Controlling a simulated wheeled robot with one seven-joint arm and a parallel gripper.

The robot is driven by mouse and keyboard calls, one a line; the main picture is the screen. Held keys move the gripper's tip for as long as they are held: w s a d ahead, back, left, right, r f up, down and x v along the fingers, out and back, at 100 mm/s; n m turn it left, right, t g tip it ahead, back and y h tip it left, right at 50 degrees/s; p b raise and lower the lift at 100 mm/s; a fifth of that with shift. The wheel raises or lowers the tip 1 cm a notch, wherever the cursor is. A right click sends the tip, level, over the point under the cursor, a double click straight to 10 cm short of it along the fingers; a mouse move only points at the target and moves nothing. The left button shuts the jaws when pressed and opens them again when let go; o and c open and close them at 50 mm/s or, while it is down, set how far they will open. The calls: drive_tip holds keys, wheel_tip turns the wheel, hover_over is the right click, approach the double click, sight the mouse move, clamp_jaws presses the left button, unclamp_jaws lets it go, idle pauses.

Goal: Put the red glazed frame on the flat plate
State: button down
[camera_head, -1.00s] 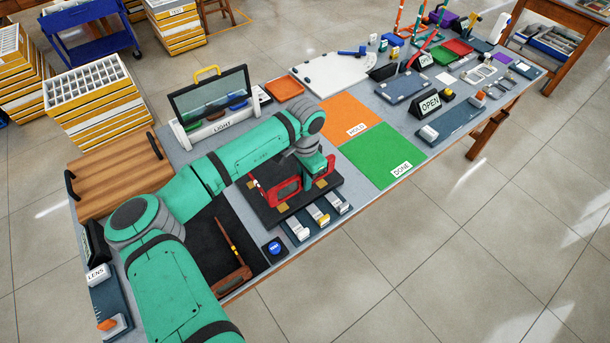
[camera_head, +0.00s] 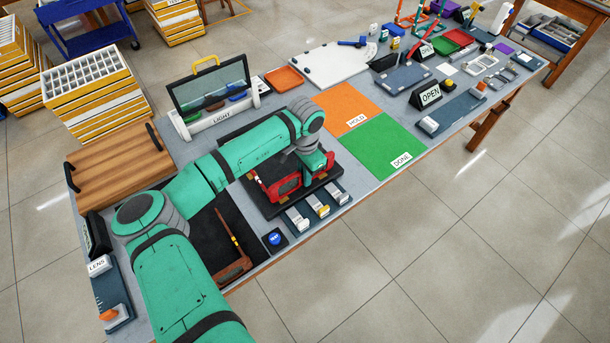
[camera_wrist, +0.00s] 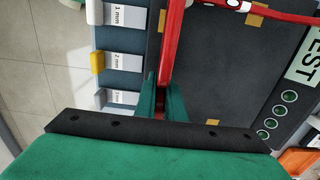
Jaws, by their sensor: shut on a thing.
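The red glazed frame (camera_head: 286,187) is over a black plate (camera_head: 262,204) with yellow-brown pads, at the table's front middle. I cannot tell if the frame touches the plate. My gripper (camera_head: 318,170) is shut on the right end of the frame. In the wrist view, my gripper (camera_wrist: 162,92) holds a long red bar of the frame (camera_wrist: 168,45) between its green fingers. The black plate (camera_wrist: 222,75) lies below, beside a label partly reading "EST". The fingertips are partly hidden in the head view.
Several labelled sliders (camera_head: 318,206) and a blue button (camera_head: 275,239) lie along the front edge. The green DONE mat (camera_head: 385,147) and orange HOLD mat (camera_head: 348,108) lie to the right. A light box (camera_head: 215,120) stands behind. A dark recess (camera_head: 200,235) is at the left.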

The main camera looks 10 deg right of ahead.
drive_tip(key=shift+f, duration=0.55)
drive_tip(key=c, duration=1.8)
unclamp_jaws()
drive_tip(key=shift+o, duration=0.2)
wheel_tip(320, 180, up, 10)
drive_tip(key=shift+w+r, duration=0.1)
drive_tip(key=shift+r, duration=0.3)
